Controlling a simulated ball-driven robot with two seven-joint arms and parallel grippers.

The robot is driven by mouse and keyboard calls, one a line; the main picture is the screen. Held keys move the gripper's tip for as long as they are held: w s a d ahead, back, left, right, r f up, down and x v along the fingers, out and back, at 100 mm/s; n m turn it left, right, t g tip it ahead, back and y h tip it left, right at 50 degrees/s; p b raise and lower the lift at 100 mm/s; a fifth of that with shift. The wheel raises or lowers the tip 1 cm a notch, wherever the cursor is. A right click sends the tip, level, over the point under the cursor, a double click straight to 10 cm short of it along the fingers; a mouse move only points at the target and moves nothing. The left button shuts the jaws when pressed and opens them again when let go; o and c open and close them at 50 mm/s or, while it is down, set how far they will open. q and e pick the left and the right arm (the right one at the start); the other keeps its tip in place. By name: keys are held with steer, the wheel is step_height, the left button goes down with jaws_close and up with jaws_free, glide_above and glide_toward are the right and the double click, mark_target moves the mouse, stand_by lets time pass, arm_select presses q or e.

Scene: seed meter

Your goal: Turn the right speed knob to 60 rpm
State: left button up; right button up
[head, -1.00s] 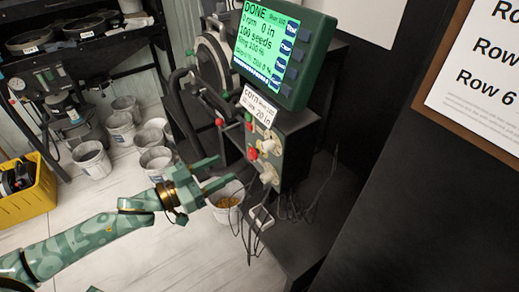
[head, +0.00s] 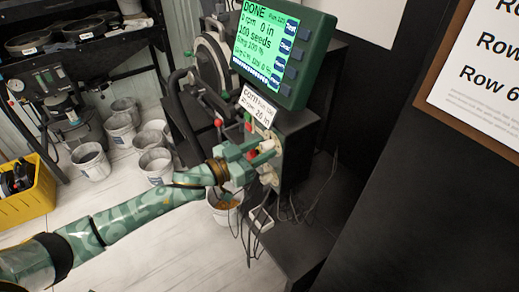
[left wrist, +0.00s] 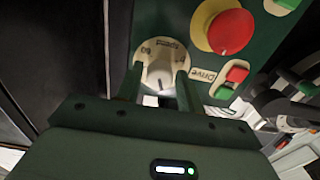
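The speed knob (left wrist: 160,76) is a pale round knob with a dark pointer line on a cream dial in the left wrist view. The word "Speed" on the dial appears upside down there. My left gripper (head: 261,156) is at the front of the green control panel, its fingers on either side of the knob. The fingers look open, with small gaps beside the knob. In the head view the gripper partly hides the panel's knobs, the upper one (head: 267,146) and the lower one (head: 269,178). The screen (head: 266,45) reads DONE, 0 rpm, 100 seeds. My right gripper is out of view.
A red button (left wrist: 231,31) on a yellow base and a red-and-green Drive switch (left wrist: 231,80) sit close to the knob. Loose cables hang below the panel. A bucket (head: 223,207) stands beneath my left arm, with more buckets behind.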

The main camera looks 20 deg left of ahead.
arm_select(q)
steer(key=c, duration=0.6)
steer(key=shift+o, duration=0.3)
